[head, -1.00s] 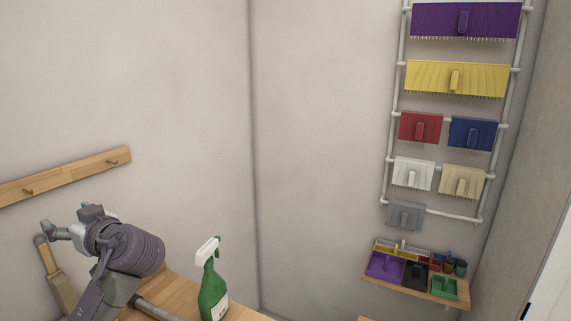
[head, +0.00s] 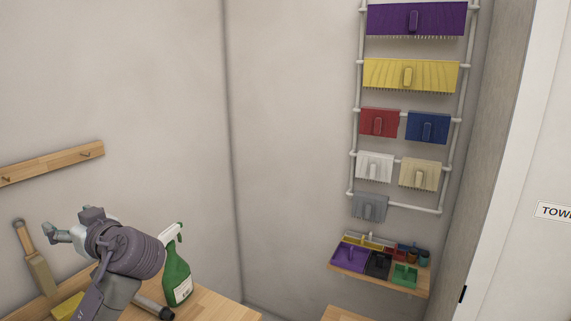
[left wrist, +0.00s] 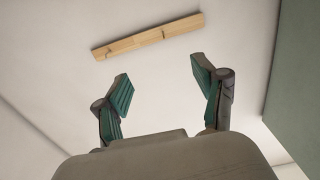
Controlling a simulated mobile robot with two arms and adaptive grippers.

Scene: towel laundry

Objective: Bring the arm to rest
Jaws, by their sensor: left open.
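My left arm rises from the bottom left of the head view. Its gripper (head: 58,232) points left toward the wall, above the wooden counter. In the left wrist view the left gripper (left wrist: 160,92) is open, its two teal-padded fingers wide apart with nothing between them. Beyond the fingers there is only bare wall and a wooden peg rail (left wrist: 148,36). My right gripper is in neither view.
A green spray bottle (head: 177,277) stands on the wooden counter (head: 222,305), close to my left arm. A wooden-handled brush (head: 37,262) is at the far left. A door edge is at right.

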